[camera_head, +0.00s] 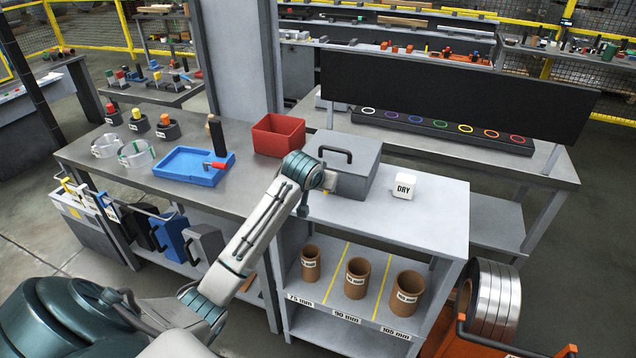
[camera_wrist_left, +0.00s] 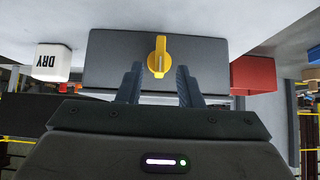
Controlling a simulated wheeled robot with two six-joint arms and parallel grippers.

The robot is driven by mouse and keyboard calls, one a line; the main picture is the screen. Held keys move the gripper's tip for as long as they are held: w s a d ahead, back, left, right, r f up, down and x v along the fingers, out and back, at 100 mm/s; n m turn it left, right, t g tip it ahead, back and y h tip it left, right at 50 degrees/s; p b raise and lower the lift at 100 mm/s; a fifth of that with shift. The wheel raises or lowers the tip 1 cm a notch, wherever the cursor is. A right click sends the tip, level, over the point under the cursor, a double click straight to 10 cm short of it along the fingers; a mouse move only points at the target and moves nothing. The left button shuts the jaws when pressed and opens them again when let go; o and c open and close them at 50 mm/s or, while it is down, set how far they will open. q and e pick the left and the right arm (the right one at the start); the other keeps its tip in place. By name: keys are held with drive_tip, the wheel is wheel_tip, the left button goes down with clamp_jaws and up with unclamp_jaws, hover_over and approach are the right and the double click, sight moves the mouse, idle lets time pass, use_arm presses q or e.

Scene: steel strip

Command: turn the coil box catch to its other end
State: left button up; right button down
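The grey coil box (camera_head: 357,180) with a dark top handle stands on the bench. Its yellow catch (camera_wrist_left: 158,58) shows on the box face in the left wrist view, where the picture is upside down. The catch's narrow end points to the top of that picture, toward the bench top. My left gripper (camera_wrist_left: 160,72) is open, its two dark fingers on either side of the catch's lower picture part, with gaps visible. I cannot tell how deep the fingertips reach. In the head view my wrist largely covers the catch. My right gripper is in neither view.
A white DRY block (camera_head: 404,187) stands right of the box, and a red bin (camera_head: 279,135) left behind it. A blue tray (camera_head: 194,167) lies farther left. Cardboard tubes (camera_head: 356,278) stand on the shelf below. The bench front right of my wrist is clear.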

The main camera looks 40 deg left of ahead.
use_arm(q)
drive_tip(key=b+v, duration=0.1)
drive_tip(key=v, duration=0.5)
drive_tip(key=shift+s+r, duration=0.2)
drive_tip(key=shift+d, duration=0.1)
